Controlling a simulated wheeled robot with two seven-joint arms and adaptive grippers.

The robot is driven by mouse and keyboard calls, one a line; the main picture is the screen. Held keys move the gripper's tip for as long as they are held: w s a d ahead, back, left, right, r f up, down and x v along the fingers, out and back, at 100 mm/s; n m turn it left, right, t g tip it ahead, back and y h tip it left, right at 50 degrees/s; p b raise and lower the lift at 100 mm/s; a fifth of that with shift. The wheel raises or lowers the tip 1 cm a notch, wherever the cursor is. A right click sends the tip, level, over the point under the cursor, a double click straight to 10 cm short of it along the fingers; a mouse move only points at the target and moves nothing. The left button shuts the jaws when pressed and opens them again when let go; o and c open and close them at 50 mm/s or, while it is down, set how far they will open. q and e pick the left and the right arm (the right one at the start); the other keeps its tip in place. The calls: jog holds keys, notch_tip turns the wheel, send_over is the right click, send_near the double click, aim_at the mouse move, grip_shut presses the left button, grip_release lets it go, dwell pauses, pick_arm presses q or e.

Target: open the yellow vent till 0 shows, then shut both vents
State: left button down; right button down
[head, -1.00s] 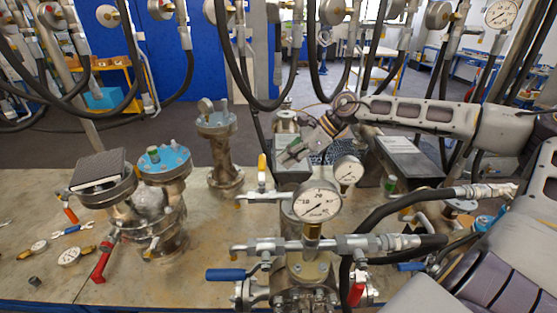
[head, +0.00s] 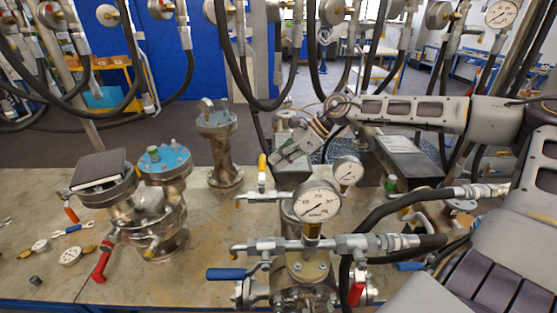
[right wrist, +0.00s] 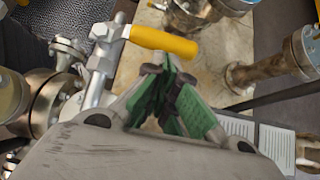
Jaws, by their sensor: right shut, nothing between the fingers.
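The yellow vent handle (head: 262,166) stands upright on the upper side pipe of the flanged vessel. In the right wrist view the yellow handle (right wrist: 163,40) lies just beyond my fingertips, apart from them. My right gripper (head: 275,161) is just right of the handle, shut and empty; its green fingers (right wrist: 167,88) show in the wrist view. A blue lever (head: 224,274) lies level, pointing left on the lower pipe. The large gauge (head: 317,203) stands above the vessel, a smaller gauge (head: 348,171) behind it; their readings are too small to tell. My left gripper is out of view.
A red handle (head: 357,291) hangs at the vessel's right. Black hoses (head: 390,210) run to its right. A blue-topped vessel (head: 165,160) and a flanged column (head: 222,155) stand left. The bench front left holds loose gauges (head: 70,256) and a wrench.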

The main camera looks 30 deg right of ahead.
jog(key=shift+w+a+f, duration=0.1)
jog(key=shift+a, duration=0.1)
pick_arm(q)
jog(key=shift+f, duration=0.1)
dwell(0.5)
